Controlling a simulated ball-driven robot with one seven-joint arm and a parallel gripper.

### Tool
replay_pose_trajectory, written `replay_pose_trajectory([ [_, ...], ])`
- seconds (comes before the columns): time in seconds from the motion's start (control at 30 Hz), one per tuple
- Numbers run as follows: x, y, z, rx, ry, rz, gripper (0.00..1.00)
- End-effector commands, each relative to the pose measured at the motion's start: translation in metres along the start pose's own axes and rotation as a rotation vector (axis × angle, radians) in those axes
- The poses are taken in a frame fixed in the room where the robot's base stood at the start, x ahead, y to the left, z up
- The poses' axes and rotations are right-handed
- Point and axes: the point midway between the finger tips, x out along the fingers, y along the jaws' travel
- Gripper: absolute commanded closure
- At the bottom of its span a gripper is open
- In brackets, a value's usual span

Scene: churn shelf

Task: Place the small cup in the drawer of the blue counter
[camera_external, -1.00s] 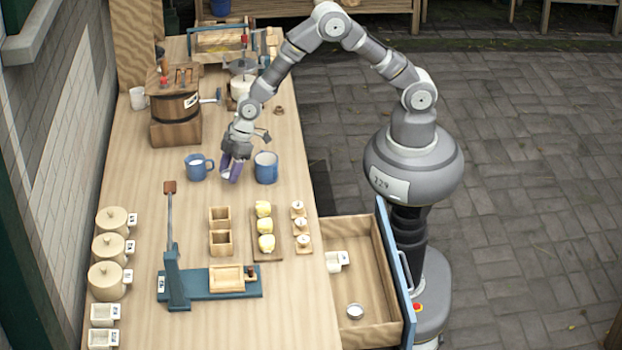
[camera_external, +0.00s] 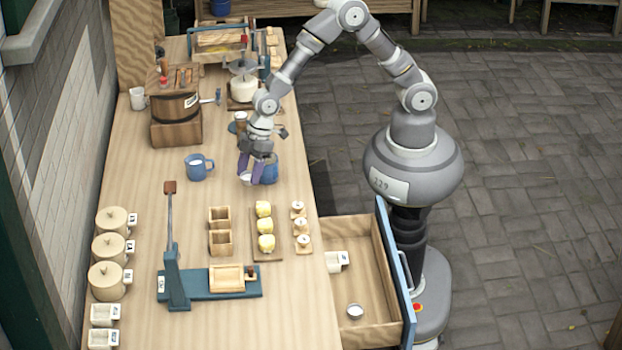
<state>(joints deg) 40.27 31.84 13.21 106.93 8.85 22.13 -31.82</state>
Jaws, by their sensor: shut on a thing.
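My gripper (camera_external: 253,178) is over the middle of the wooden counter, pointing down, with its purple fingers shut on a small white cup (camera_external: 246,178). Only a little of the cup shows, so whether it touches the counter top cannot be told. The drawer (camera_external: 372,285) stands pulled out at the counter's right side, with a blue front. It is toward the lower right from my gripper. Inside it are a white cup-like piece with a label (camera_external: 337,261) and a small round metal dish (camera_external: 355,311); much of its floor is bare.
A blue mug (camera_external: 270,173) is right beside my fingers and partly hidden by them; another blue mug (camera_external: 197,167) stands to the left.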

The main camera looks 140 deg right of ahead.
Motion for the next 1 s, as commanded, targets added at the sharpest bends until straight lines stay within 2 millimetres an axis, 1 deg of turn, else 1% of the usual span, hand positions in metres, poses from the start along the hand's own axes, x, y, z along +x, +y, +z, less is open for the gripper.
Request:
replay_pose_trajectory([
  [0.03,0.001,-0.021,-0.001,-0.038,0.0,-0.02,0.8],
  [0.07,0.002,-0.035,-0.001,-0.065,0.0,-0.034,0.8],
  [0.17,0.002,-0.09,0.002,-0.171,-0.002,-0.085,0.8],
  [0.2,0.001,-0.115,0.005,-0.222,-0.004,-0.108,0.8],
  [0.27,-0.002,-0.153,0.012,-0.303,-0.005,-0.143,0.8],
  [0.3,-0.003,-0.176,0.018,-0.357,-0.006,-0.164,0.8],
  [0.4,-0.01,-0.226,0.034,-0.475,-0.007,-0.208,0.8],
  [0.5,-0.016,-0.263,0.051,-0.572,-0.009,-0.242,0.8],
  [0.6,-0.022,-0.292,0.067,-0.654,-0.009,-0.269,0.8],
  [0.7,-0.027,-0.313,0.081,-0.718,-0.009,-0.289,0.8],
  [0.93,-0.036,-0.347,0.107,-0.832,-0.01,-0.321,0.8],
  [1.0,-0.022,-0.347,0.113,-0.832,-0.014,-0.324,0.8],
])
